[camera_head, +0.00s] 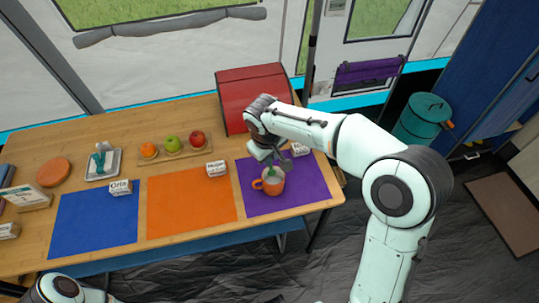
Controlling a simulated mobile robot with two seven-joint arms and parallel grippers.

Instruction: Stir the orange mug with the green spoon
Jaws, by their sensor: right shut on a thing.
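The orange mug (272,188) stands upright on the purple mat (310,191) at the right of the table. My right gripper (268,157) is just above the mug, shut on the green spoon (271,170). The spoon points down, and its lower end is at the mug's opening; how deep it reaches is too small to tell. The gripper hides the upper part of the spoon. Only a piece of my left arm shows at the bottom left; its gripper is out of the picture.
Orange mat (190,205) and blue mat (95,222) lie left of the purple one, with small white label cards (216,168) behind. A red box (252,92) stands behind my right gripper. A fruit board (173,153) lies at the back. The orange and blue mats look clear.

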